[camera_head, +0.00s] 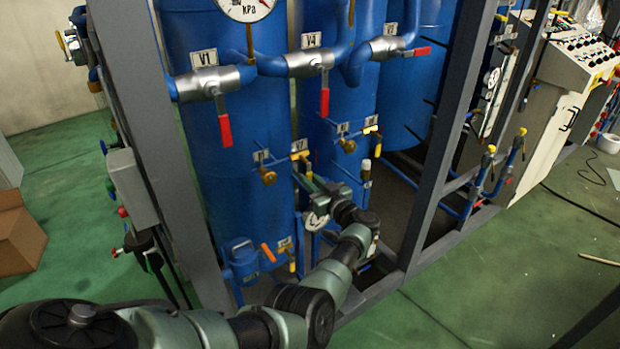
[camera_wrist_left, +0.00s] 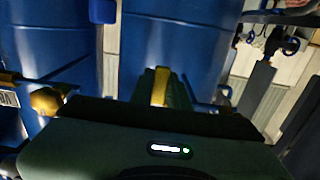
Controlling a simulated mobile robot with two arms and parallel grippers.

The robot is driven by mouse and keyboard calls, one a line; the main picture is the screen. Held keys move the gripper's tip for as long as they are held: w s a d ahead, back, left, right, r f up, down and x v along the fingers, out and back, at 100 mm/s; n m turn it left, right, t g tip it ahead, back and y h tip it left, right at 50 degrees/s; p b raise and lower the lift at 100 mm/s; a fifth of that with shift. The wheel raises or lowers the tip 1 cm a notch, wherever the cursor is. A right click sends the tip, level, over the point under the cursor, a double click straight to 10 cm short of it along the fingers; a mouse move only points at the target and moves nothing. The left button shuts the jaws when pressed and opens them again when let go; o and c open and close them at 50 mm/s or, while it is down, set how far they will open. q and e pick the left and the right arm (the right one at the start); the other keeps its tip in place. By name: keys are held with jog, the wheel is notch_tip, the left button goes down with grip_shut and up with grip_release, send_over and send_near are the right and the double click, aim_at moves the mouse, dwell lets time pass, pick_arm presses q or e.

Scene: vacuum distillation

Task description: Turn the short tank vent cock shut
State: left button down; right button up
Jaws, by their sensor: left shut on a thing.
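My left gripper (camera_head: 305,173) reaches in from the front, in front of the blue tanks. It is shut on a small yellow cock handle (camera_head: 301,156) under a white label on the pipework between the left and middle tanks. In the left wrist view the yellow handle (camera_wrist_left: 160,87) stands upright between the fingers (camera_wrist_left: 172,92), with a blue tank behind. The fingers hide the cock's body and lower part. The label's text is too small to read, so I cannot tell whether this is the short tank's vent cock. My right gripper is not in view.
A brass cock (camera_head: 267,176) sits left of my gripper, and another yellow-handled valve (camera_head: 377,150) sits to its right. Red-handled valves (camera_head: 224,130) hang above. A grey frame post (camera_head: 440,150) stands to the right. Green floor (camera_head: 520,285) in front is mostly clear.

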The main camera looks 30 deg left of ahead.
pick_arm(q)
jog(key=shift+a+r, duration=0.2)
jog(key=c, duration=1.4)
grip_release()
jog(key=shift+o, duration=0.2)
jog(key=shift+a+f, duration=0.15)
jog(key=shift+f, duration=0.1)
jog(key=p+v, duration=0.3)
jog(key=v, duration=0.4)
jog(key=shift+d, duration=0.4)
jog(key=shift+s, duration=0.1)
